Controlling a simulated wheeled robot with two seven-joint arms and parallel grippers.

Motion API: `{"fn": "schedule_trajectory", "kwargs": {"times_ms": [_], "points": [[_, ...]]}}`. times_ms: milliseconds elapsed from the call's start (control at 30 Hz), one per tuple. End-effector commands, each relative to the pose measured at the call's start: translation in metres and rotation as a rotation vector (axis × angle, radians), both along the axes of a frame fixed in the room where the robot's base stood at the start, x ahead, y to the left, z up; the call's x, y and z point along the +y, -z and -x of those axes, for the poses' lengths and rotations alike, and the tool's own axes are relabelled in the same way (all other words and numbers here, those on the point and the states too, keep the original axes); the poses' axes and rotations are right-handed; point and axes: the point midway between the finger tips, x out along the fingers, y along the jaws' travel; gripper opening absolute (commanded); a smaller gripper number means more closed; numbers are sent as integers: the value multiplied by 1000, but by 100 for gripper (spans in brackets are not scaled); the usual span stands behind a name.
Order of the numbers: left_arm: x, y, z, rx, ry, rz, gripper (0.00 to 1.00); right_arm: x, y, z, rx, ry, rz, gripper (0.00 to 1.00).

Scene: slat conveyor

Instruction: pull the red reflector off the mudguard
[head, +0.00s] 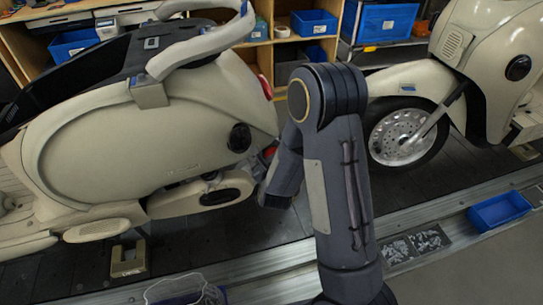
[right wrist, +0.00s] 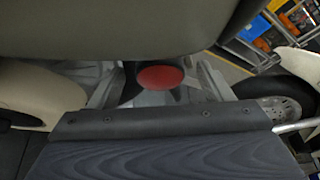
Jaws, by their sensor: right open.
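The red reflector (right wrist: 163,77) shows as an oval in the right wrist view, on the dark mudguard (right wrist: 130,88) under the cream body of the left scooter (head: 150,140). My right gripper (right wrist: 158,84) is open, with one pale finger on each side of the reflector. I see a gap between the fingers and the reflector; how deep it sits between them I cannot tell. In the head view my right arm stands in front of the scooter's tail and mostly hides the gripper and the reflector. My left gripper is not in view.
A second cream scooter (head: 450,80) stands to the right on the dark slat conveyor (head: 440,190). Shelves with blue bins (head: 313,22) are behind. A blue tray (head: 499,211) lies near the conveyor's front rail. The scooter's tail overhangs the gripper closely.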

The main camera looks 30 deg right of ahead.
Motion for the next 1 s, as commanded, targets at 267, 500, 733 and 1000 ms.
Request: {"fn": "schedule_trajectory", "kwargs": {"times_ms": [267, 500, 733, 1000], "points": [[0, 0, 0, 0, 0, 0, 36, 0, 0, 0, 0, 0, 0, 61], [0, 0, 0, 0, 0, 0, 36, 0, 0, 0, 0, -1, 0, 30], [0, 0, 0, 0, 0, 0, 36, 0, 0, 0, 0, -1, 0, 22], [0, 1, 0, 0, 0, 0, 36, 1, 0, 1, 0, -1, 0, 11]]}}
